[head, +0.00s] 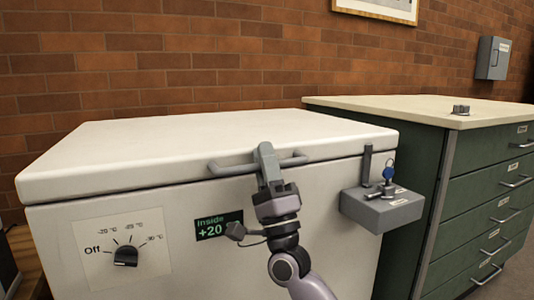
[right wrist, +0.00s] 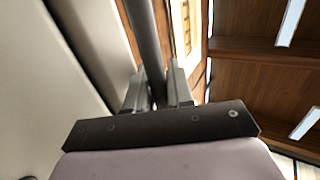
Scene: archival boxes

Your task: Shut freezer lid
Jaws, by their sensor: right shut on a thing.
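The white freezer lid (head: 190,135) lies level on the white freezer body (head: 190,270), with only a thin dark seam between them along the front. A grey bar handle (head: 225,169) runs along the lid's front edge. My right gripper (head: 266,155) is at the handle's middle, shut on it. In the right wrist view, the handle (right wrist: 145,35) passes as a dark bar between the two fingers of the gripper (right wrist: 158,88), beside the pale lid. My left gripper is not in view.
A grey latch box with a blue key (head: 385,205) sticks out at the front right. A green drawer cabinet (head: 480,190) stands close on the right. A brick wall (head: 200,60) is behind.

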